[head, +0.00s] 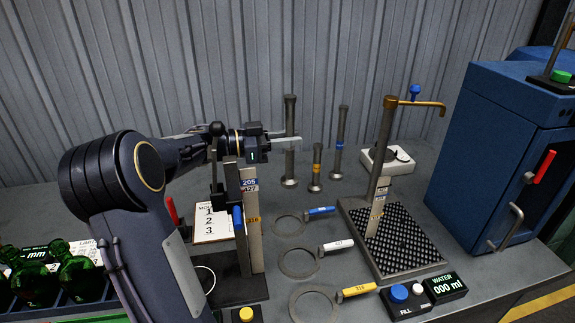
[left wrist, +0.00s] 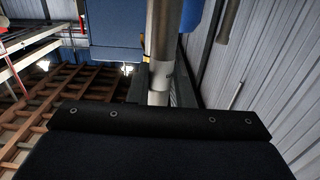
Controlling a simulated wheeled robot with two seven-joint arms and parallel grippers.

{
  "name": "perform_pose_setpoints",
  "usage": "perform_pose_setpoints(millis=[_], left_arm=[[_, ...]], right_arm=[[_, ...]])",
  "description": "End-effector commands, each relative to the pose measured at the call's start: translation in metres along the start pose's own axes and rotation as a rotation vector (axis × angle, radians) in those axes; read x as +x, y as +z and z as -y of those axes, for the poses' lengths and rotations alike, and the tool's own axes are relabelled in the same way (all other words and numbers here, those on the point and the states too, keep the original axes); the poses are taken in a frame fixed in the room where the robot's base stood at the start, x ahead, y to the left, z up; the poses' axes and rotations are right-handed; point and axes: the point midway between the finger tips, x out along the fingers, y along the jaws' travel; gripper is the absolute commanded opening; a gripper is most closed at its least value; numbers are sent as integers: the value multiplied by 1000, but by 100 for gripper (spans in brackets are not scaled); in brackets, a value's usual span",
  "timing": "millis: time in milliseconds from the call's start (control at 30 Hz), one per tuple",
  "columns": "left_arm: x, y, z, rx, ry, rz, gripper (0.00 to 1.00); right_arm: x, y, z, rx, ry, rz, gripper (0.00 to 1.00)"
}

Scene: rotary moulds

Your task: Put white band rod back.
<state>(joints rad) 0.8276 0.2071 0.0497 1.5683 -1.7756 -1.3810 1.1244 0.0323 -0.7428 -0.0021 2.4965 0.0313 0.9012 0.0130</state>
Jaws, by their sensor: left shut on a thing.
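The white band rod (head: 290,168) is a tall grey metal rod with a round foot, upright at the back of the bench. My left gripper (head: 287,144) is shut on its middle, reaching in from the left. The fingers cover part of the rod, and its white band is hidden in the head view. In the left wrist view the rod (left wrist: 160,35) runs upright past the gripper, with a paler band (left wrist: 158,77) on it. Its foot is at about bench level; I cannot tell whether it touches. My right gripper is not in view.
A yellow band rod (head: 316,170) and a blue band rod (head: 340,145) stand close to the right. Three rings with blue, white and yellow handles (head: 357,290) lie in front. A dispenser stand (head: 384,150) and a blue cabinet (head: 500,140) are further right.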

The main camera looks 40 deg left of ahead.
Motion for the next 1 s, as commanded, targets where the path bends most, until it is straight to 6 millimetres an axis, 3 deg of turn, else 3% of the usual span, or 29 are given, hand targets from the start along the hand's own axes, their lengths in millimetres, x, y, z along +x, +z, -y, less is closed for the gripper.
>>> perform_pose_setpoints(millis=[167, 400, 700, 900, 1000], left_arm=[[9, 19, 46, -2, -1, -2, 0], [16, 61, 77, -1, -1, -3, 0], [18, 80, 91, 0, -1, -2, 0], [18, 106, 90, -1, -2, -3, 0], [19, 107, 90, 3, -1, -3, 0]], right_arm=[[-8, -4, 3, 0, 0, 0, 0], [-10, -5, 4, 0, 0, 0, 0], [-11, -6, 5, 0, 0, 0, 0], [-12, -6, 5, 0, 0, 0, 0], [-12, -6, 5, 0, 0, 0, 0]])
